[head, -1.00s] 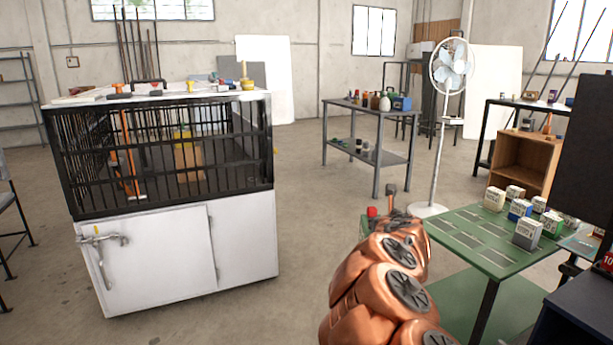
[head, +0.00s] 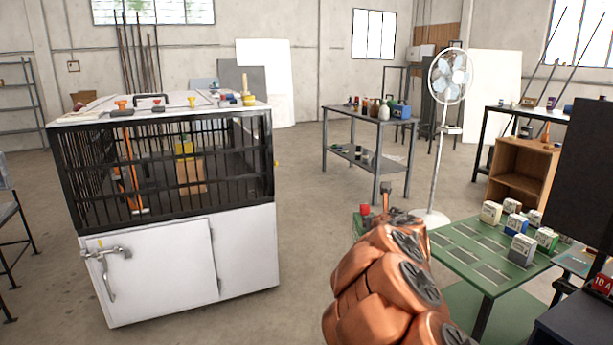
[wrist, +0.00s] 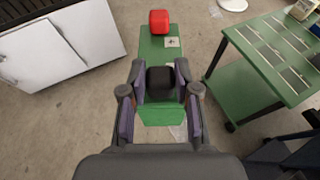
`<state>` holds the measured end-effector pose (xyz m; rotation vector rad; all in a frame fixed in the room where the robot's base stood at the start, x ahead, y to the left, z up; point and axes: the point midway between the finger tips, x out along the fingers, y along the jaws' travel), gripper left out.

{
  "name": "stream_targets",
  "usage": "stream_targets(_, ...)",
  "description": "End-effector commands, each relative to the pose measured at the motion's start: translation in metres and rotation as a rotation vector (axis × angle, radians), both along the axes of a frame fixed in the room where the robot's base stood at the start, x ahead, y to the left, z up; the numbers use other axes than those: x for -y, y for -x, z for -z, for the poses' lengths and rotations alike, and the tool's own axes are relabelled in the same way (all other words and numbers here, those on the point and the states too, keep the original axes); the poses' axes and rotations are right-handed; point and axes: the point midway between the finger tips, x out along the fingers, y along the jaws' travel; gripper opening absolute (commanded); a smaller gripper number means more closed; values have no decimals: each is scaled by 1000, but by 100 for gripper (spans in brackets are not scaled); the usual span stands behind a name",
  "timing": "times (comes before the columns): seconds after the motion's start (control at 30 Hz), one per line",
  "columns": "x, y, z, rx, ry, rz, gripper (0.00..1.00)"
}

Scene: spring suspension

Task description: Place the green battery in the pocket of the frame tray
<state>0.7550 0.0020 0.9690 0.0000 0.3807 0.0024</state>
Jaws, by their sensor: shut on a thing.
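The green battery (wrist: 157,48) is a long green box with a red block at its far end and a black block near my gripper. My gripper (wrist: 158,84) is shut on the near end of the battery, its fingers on both sides around the black block. The exact contact faces are hidden. In the head view the battery's green side (head: 362,223) and red block show left of my arm, in the air above the floor.
Several small boxes, one a grey box (head: 521,249), stand at the right part of the green table. A white cabinet with a black cage (head: 160,262) is at the left. A white fan (head: 450,76) stands behind the green table. Bare floor lies between cabinet and table.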

Motion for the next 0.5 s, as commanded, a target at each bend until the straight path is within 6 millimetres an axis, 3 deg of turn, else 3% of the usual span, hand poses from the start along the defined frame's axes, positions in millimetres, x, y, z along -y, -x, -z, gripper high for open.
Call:
stream_targets(0.03, -2, 0, -19, 7, -5, -1, 0)
stream_targets(0.5, -1, -1, -79, 4, -3, 0, 0)
